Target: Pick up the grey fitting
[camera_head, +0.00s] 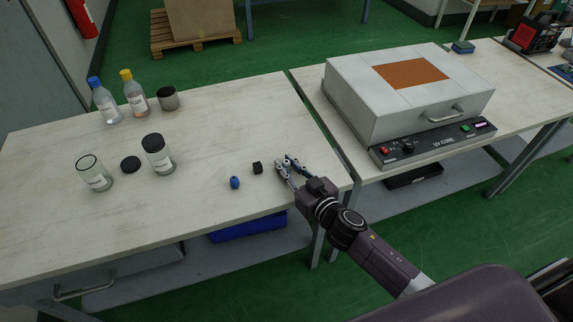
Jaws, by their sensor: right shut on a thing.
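My right gripper (283,166) reaches in from the lower right over the right end of the left table. It is shut on a small grey fitting (282,162), which is mostly hidden between the fingers. I cannot tell whether the fitting touches the tabletop or is just above it. A small black block (257,168) lies just left of the gripper, and a small blue fitting (235,183) lies farther left. My left gripper is not in view.
The left table (200,215) also bears glass jars (158,155), a black lid (131,165), a dark cup (168,98) and two bottles (134,95). A UV cure box (350,95) stands on the right table. A blue bin (246,227) sits below. The left table's front is clear.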

